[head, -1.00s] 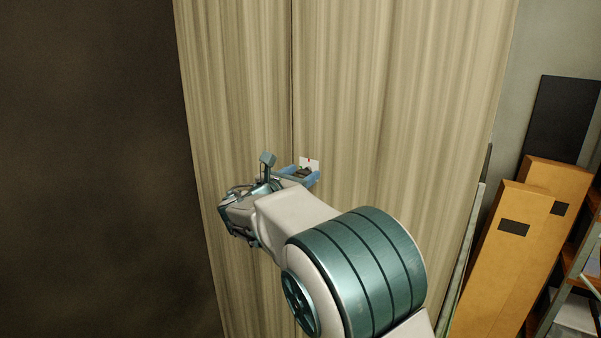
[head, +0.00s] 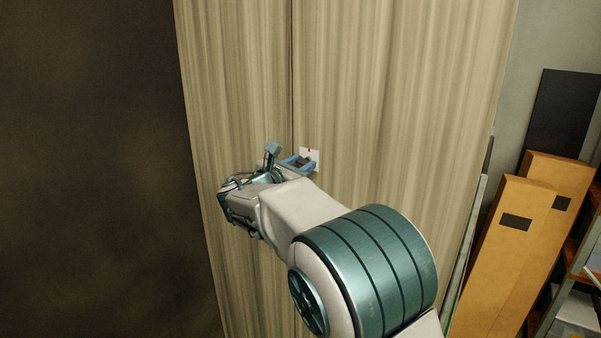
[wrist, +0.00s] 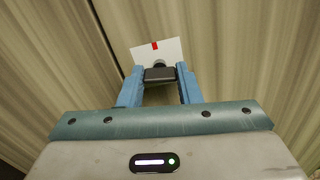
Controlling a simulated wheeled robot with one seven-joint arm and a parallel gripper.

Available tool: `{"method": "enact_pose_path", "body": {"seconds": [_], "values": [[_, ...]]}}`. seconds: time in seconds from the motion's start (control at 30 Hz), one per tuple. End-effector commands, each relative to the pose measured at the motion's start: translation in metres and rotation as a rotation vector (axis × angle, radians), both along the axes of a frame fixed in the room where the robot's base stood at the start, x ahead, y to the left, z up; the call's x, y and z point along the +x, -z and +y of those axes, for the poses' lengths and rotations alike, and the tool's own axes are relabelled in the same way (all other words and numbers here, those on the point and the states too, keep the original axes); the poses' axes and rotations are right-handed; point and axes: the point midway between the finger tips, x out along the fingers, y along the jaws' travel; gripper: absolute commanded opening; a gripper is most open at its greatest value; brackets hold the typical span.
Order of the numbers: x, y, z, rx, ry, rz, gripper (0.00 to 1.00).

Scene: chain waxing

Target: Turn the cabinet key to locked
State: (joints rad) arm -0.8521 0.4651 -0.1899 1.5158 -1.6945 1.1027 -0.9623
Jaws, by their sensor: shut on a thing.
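The tall wood-grain cabinet (head: 400,90) fills the middle of the head view, with a seam between its two doors. A white plate with a red mark (head: 314,155) is on the right door beside the seam; it also shows in the wrist view (wrist: 172,50). The dark key (wrist: 159,74) sticks out in front of the plate, below the red mark. My gripper (head: 301,164) is at the plate, its blue fingers shut on the key head; they also show in the wrist view (wrist: 160,76). The key's shaft is mostly hidden behind its head.
Tall cardboard boxes (head: 510,250) and a dark panel (head: 566,115) stand right of the cabinet, near a shelf rack (head: 570,275). A dark wall (head: 90,170) is on the left. The door face around the plate is clear.

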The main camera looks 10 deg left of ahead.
Motion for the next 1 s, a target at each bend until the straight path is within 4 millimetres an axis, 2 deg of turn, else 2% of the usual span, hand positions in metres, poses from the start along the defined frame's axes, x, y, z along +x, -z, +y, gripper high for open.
{"method": "enact_pose_path", "body": {"seconds": [0.03, 0.2, 1.0], "values": [[0.0001, 0.0059, -0.0001, 0.036, -0.001, -0.018, 0.08], [0.0001, 0.0073, -0.0003, 0.177, -0.001, -0.08, 0.08], [-0.0001, 0.0055, -0.0001, 0.874, -0.001, -0.384, 0.08]]}}
